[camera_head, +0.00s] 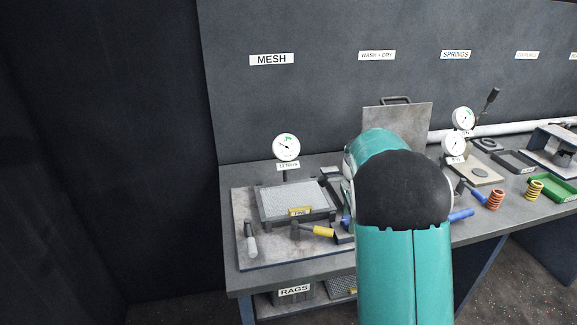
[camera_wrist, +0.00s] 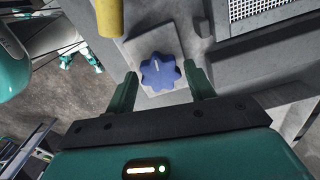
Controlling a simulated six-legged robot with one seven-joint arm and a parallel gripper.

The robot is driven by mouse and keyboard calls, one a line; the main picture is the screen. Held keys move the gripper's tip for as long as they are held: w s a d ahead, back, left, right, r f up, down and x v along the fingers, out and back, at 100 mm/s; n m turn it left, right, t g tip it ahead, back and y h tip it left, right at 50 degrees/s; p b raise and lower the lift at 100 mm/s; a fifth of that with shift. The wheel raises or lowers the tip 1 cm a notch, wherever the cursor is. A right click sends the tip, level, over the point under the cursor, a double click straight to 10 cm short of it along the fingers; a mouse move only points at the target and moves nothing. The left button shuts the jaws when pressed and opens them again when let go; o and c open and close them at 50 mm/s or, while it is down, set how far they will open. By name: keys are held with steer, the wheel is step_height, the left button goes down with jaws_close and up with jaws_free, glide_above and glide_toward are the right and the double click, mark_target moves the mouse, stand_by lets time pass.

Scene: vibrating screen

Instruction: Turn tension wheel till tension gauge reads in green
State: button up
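The tension wheel (camera_wrist: 160,72) is a blue lobed knob with a pale mark, seen from above on a grey block in the wrist view. My gripper (camera_wrist: 160,78) is open, with one green finger on each side of the wheel and visible gaps between. In the head view my teal arm hides the gripper; a bit of blue (camera_head: 346,221) shows beside the arm, perhaps the wheel. The tension gauge (camera_head: 286,147) is a white dial above the mesh frame (camera_head: 265,216). It has a green arc near the top; the dark needle seems to point left of it, but is small.
A yellow handle (camera_wrist: 109,18) is close to the wheel in the wrist view. Two other dials (camera_head: 459,130), coil springs (camera_head: 496,199) and a green tray (camera_head: 558,189) are at right.

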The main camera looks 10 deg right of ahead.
steer(key=shift+r, duration=3.05)
steer(key=shift+o, duration=1.4)
steer(key=shift+r, duration=3)
steer(key=shift+r, duration=0.1)
